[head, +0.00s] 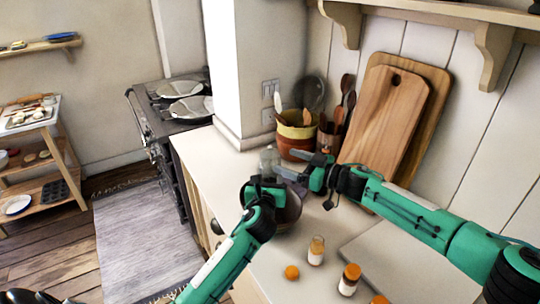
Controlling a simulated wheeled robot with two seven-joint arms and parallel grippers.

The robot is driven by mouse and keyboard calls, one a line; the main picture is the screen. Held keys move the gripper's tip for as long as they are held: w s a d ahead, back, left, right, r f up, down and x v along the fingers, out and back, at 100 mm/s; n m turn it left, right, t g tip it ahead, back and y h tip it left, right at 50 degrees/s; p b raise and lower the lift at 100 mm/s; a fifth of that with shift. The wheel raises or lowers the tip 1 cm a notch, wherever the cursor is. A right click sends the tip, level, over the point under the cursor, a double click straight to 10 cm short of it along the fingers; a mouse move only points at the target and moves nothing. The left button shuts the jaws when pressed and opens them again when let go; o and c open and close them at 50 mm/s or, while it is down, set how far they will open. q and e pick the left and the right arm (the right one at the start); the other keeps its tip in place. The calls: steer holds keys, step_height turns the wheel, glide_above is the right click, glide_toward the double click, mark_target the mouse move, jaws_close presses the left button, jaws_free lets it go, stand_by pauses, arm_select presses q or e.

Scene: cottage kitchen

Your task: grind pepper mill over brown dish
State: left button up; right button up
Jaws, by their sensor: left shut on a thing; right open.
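The brown dish (290,211) sits on the counter, partly hidden behind my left gripper and forearm. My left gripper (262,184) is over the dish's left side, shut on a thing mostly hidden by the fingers. A pale, glassy shape (268,158) shows just above these fingers. It looks like the pepper mill, but I cannot make it out clearly. My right gripper (306,169) comes in from the right, open, its fingers pointing left close to this shape. I cannot tell whether they touch.
A yellow-and-terracotta pot (295,134) and a utensil holder (329,142) stand behind the grippers. Cutting boards (388,124) lean on the wall. The stove (178,108) is at the left.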

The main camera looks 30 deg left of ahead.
mark_target(278, 159)
steer(key=shift+w+a, duration=0.2)
steer(key=shift+a, duration=3.3)
steer(key=c, duration=1)
steer(key=shift+f+m+t, duration=0.1)
steer(key=shift+m+t, duration=0.2)
steer(key=shift+t, duration=0.1)
steer(key=shift+m+t+h, duration=0.6)
steer(key=shift+m+t, duration=0.6)
steer(key=shift+t, duration=0.8)
steer(key=o, duration=1)
steer(key=shift+d, duration=0.15)
